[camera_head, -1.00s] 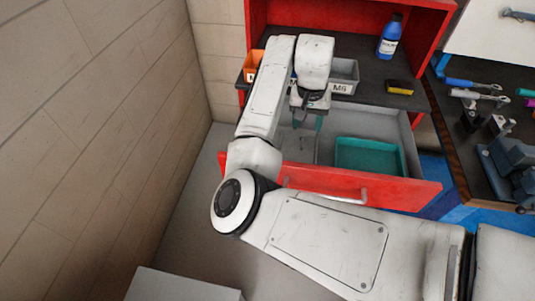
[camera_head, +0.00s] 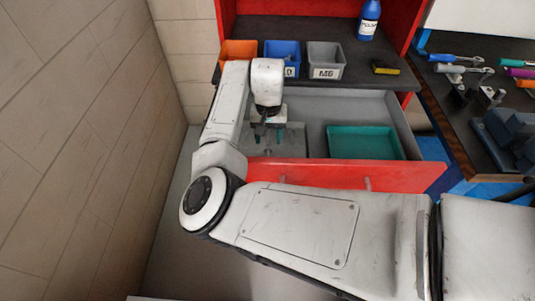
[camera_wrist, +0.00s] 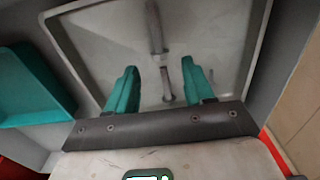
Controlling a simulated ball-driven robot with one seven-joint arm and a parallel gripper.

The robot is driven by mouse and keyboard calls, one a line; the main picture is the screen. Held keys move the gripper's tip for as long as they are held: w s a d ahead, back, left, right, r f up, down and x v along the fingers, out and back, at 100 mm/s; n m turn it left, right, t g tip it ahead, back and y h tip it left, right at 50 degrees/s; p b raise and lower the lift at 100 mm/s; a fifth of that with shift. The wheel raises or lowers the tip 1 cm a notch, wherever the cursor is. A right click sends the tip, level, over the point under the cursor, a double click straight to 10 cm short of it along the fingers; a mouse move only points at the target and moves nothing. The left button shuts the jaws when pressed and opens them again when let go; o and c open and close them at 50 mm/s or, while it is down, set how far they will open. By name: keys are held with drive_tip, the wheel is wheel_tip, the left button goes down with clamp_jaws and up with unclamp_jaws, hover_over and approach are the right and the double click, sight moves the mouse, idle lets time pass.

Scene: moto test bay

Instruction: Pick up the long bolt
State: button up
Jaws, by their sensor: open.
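My gripper (camera_head: 268,138) is open and empty, pointing down over the left part of the open drawer. In the wrist view its two teal fingers (camera_wrist: 159,68) stand apart above a pale tray (camera_wrist: 95,40). A long, thin grey bolt-like piece (camera_wrist: 155,28) lies in the tray, running off the top edge of the picture. A shorter, thinner piece (camera_wrist: 167,82) lies nearly in line with it, between the fingers. I cannot tell whether they are separate bolts. In the head view my gripper hides much of this tray, and no bolt can be made out there.
A teal tray (camera_head: 363,142) sits in the drawer to the right. The red drawer front (camera_head: 400,177) stands nearest. Orange (camera_head: 238,50), blue (camera_head: 283,56) and grey (camera_head: 325,60) bins, a blue bottle (camera_head: 369,20) and a yellow-black block (camera_head: 385,67) stand on the worktop behind.

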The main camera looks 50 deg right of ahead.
sight(268, 145)
drive_tip(key=shift+f, duration=2.25)
clamp_jaws()
